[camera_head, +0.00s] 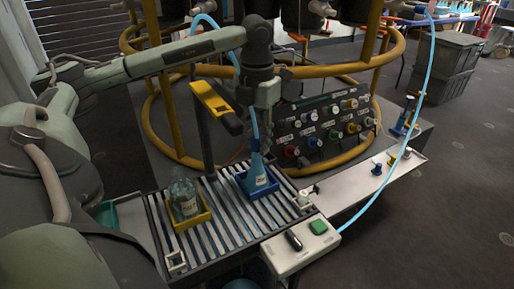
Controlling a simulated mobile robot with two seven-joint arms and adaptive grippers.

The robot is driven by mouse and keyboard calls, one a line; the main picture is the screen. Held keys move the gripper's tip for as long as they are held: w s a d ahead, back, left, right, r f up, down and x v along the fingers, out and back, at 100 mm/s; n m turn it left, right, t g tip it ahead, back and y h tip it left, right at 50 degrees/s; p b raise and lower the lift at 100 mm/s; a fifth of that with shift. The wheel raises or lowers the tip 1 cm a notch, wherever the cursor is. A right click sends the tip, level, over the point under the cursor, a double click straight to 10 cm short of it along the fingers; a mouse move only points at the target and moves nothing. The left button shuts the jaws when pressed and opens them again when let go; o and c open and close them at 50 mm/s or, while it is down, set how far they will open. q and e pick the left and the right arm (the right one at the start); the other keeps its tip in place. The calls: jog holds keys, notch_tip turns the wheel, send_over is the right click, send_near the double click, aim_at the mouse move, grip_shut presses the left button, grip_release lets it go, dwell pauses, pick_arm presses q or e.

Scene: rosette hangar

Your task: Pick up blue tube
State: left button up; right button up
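A light blue tube (252,118) passes behind my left forearm and runs down into the neck of a conical flask (257,174). The flask stands upright in a blue holder (258,192). A second light blue tube (421,92) hangs in a long curve on the right, ending near the white panel with the green button. My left gripper (264,130) points down just above and beside the flask neck, close to the first tube. I cannot tell whether it touches the tube or how far its fingers are apart. My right gripper is not in view.
A clear bottle (186,204) stands in a yellow holder (203,217) on the slatted rack (228,236). A yellow-topped post (211,98) rises close to my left arm. A connector panel (325,125) and yellow rails (392,43) stand behind. Open floor lies to the right.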

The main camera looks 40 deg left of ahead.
pick_arm(q)
jog(key=c, duration=0.5)
jog(key=shift+o, duration=0.2)
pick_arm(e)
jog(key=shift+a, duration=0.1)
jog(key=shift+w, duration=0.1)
pick_arm(q)
jog(key=shift+r, duration=0.5)
notch_tip(320, 180, up, 8)
jog(key=shift+r+p, duration=0.1)
jog(key=shift+p, duration=0.45)
notch_tip(320, 180, up, 22)
jog(key=p, duration=0.2)
jog(key=shift+f+p, duration=0.25)
jog(key=shift+p, duration=0.1)
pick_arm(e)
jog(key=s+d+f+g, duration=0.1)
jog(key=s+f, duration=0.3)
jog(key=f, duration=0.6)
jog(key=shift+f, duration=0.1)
